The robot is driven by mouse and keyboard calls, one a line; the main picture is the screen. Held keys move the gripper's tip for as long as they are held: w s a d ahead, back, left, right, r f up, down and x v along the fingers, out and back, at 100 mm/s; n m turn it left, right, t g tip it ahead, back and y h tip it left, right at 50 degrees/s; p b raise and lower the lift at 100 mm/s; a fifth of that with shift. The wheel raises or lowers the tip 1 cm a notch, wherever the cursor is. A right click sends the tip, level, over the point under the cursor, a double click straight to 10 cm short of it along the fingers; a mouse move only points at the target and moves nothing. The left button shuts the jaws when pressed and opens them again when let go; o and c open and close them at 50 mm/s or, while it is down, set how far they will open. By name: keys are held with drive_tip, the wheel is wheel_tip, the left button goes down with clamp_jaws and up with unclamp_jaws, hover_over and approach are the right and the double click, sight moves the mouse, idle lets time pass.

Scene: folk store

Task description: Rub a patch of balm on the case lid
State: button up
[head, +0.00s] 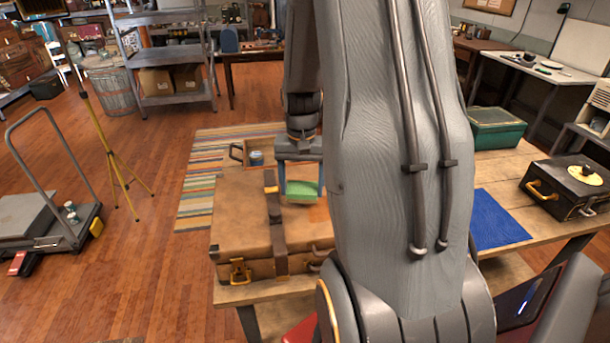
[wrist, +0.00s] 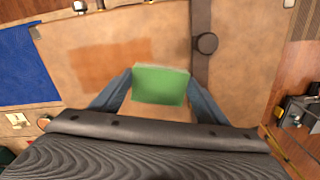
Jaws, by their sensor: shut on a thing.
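The brown leather case (head: 235,215) lies closed on the wooden table, with a dark strap (head: 274,215) across its lid. My gripper (head: 300,185) is above the lid, just right of the strap in the head view. It is shut on a green sponge-like block (wrist: 160,85), which also shows in the head view (head: 302,191). I cannot tell whether the block touches the lid. A darker orange-brown patch (wrist: 110,63) shows on the lid in the wrist view, up and left of the block. My arm hides the case's right part in the head view.
A small wooden tray (head: 237,152) with a blue-grey tin (head: 256,158) is behind the case. A blue cloth (head: 496,218), a green box (head: 495,127) and a black case (head: 565,188) with a yellow disc are to the right.

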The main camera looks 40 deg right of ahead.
drive_tip(key=shift+r, duration=2.25)
